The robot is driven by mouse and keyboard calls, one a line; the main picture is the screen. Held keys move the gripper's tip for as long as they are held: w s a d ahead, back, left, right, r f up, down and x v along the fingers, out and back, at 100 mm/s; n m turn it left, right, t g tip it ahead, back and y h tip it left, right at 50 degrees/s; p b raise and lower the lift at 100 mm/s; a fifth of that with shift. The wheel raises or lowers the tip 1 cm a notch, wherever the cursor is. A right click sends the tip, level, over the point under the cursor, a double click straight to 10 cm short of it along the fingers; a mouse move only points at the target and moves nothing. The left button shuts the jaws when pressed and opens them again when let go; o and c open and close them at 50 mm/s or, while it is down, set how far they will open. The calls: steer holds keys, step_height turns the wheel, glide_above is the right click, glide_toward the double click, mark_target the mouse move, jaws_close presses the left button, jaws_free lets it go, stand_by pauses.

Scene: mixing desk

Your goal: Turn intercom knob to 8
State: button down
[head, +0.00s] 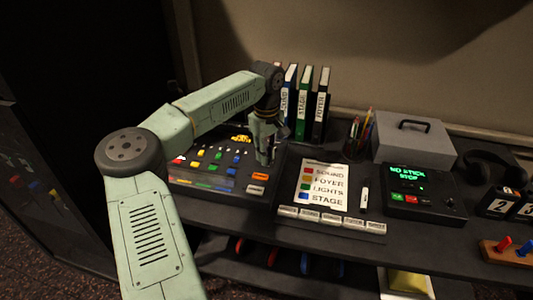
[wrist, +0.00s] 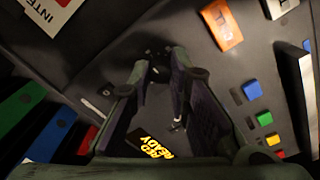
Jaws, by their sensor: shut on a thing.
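My gripper (head: 265,157) reaches down to the right part of the dark mixing desk (head: 225,187). In the wrist view its two dark fingers (wrist: 160,70) close around a small dark knob (wrist: 157,74) that stands on the panel. Part of a white label reading "INTE" (wrist: 52,14) lies at the upper left of the wrist view. The knob is mostly hidden by the fingers, and its pointer and scale numbers cannot be read. In the head view the arm and gripper cover the knob.
An orange button (wrist: 222,25) and a blue cap (wrist: 251,89) are near the fingers. Binders (head: 304,102) stand close behind the gripper. A label card (head: 320,183), grey box (head: 412,140) and green-lit unit (head: 425,190) are right of the desk.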

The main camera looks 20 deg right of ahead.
steer(key=c, duration=1.5)
jaws_free()
steer(key=shift+r, duration=0.15)
step_height(320, 180, up, 12)
steer(key=shift+f, duration=0.1)
